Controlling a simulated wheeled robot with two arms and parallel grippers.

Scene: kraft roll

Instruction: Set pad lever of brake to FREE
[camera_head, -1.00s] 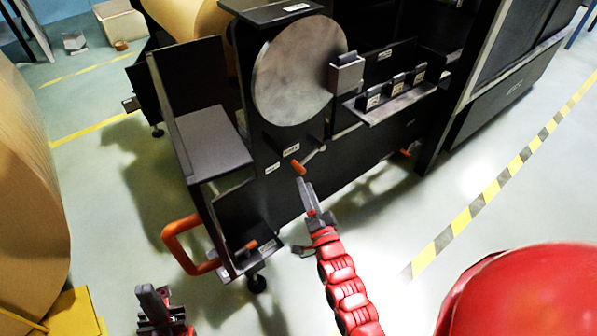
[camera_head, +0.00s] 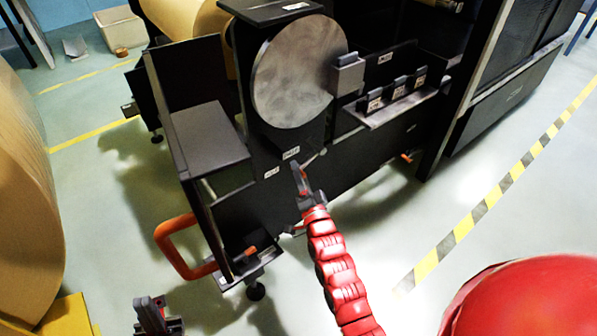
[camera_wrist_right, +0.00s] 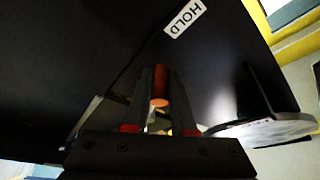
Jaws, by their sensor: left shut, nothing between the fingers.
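The brake is a dark machine with a grey disc (camera_head: 298,72). Its pad lever (camera_head: 315,158) shows as a short pale rod below the disc, beside two small white labels. My right gripper (camera_head: 300,180) is at the lever and hides its orange handle in the head view. In the right wrist view the orange handle (camera_wrist_right: 160,82) lies between the dark fingers of my right gripper (camera_wrist_right: 164,88). Whether they press on it I cannot tell. A HOLD label (camera_wrist_right: 185,18) is above them. My left gripper (camera_head: 150,314) is shut and empty at the bottom left, away from the brake.
An orange loop handle (camera_head: 170,250) sticks out at the machine's lower left. A large kraft roll (camera_head: 25,190) stands at the left edge. Several labelled blocks (camera_head: 398,88) sit on a shelf at right. Floor beyond the striped line (camera_head: 465,222) is clear.

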